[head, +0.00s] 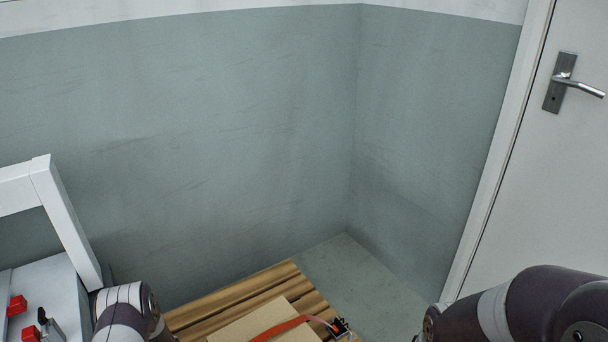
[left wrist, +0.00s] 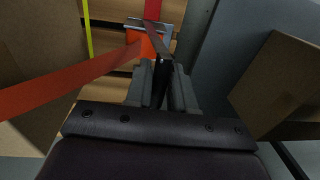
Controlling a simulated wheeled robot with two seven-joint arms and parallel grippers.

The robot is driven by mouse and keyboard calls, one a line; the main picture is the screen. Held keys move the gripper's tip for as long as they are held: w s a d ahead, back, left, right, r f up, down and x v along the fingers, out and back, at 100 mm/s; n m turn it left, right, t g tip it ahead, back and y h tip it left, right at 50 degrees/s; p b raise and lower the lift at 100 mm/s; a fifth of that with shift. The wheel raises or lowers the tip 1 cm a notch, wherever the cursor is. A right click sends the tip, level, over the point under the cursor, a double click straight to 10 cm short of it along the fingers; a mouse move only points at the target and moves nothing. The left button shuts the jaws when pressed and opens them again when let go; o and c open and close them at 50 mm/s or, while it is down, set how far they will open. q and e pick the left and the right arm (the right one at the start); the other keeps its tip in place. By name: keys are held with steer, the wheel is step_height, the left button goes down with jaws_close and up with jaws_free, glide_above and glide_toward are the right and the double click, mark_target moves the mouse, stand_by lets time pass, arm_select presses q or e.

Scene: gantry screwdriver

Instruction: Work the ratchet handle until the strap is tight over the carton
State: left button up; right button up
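The ratchet (left wrist: 148,46), with orange and metal parts, shows at the top middle of the left wrist view. Its handle (left wrist: 158,42) comes down toward my left gripper (left wrist: 162,82). The fingers are close together around the handle's black end. In the head view the ratchet (head: 341,327) is small at the bottom edge, beside the carton (head: 240,328). The red-orange strap (head: 283,327) crosses the carton's top. In the left wrist view the strap (left wrist: 70,85) runs from the left edge to the ratchet; its tension is unclear. My right gripper is out of view.
The carton rests on wooden slats (head: 245,290). A grey machine with red buttons (head: 16,305) and a white frame (head: 62,215) stands at left. A cardboard box (left wrist: 283,85) is right of my left gripper in the wrist view. Bare floor (head: 365,275) lies beyond the slats.

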arm_select(q)
steer(key=shift+s+a+f, duration=0.1)
steer(key=shift+s+a, duration=0.2)
steer(key=shift+a, duration=0.2)
steer(key=shift+s+a+f+y+b, duration=0.15)
steer(key=shift+s+a+f+b, duration=0.15)
steer(key=shift+a, duration=0.25)
steer(key=shift+s+a+f+y+b, duration=0.15)
steer(key=shift+s+a+b, duration=0.25)
steer(key=shift+a, duration=0.1)
